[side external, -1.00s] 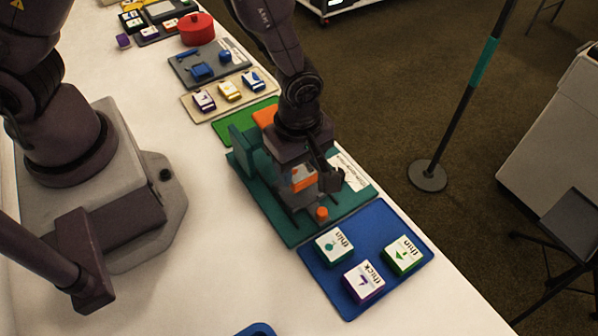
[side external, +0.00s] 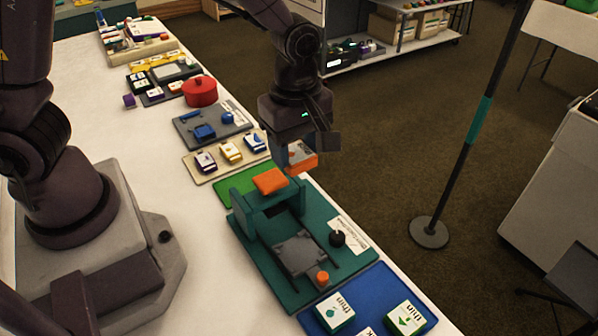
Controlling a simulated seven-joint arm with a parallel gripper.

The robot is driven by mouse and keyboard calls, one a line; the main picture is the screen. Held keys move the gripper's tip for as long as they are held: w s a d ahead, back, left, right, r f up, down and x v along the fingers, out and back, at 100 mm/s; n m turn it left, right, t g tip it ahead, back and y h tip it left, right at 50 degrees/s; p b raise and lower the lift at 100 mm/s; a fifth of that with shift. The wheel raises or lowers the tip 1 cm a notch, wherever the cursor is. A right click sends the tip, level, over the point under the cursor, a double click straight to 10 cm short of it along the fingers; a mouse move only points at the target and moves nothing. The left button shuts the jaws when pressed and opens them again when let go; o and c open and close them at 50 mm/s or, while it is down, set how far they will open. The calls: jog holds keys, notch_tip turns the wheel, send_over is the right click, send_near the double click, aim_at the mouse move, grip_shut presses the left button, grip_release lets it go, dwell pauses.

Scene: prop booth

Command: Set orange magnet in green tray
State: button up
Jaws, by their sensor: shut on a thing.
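My gripper (side external: 300,146) is shut on an orange block (side external: 303,161) with a pale face, which I take as the orange magnet. It holds the block in the air, above and beyond the far end of the teal fixture. The bright green tray (side external: 232,192) lies flat on the table, left of and below the gripper in the picture. Part of it is hidden behind the fixture. An orange slab (side external: 270,180) shows at the top of the fixture's uprights; I cannot tell what it rests on.
The teal fixture (side external: 300,296) has uprights, a grey plate, a black knob and an orange peg. A blue tray (side external: 375,290) with labelled blocks lies in front. A beige tray (side external: 198,174) with small blocks and a red pot (side external: 200,92) stand beyond. A pole stands at right.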

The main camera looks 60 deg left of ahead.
jog(key=w+a, duration=0.3)
jog(key=a, duration=1.3)
jog(key=shift+s+d+f, duration=0.1)
jog(key=shift+f, duration=4)
jog(key=shift+d+f, duration=0.1)
jog(key=shift+f, duration=3.95)
jog(key=o, duration=1.1)
jog(key=shift+c, duration=0.2)
jog(key=shift+r, duration=0.1)
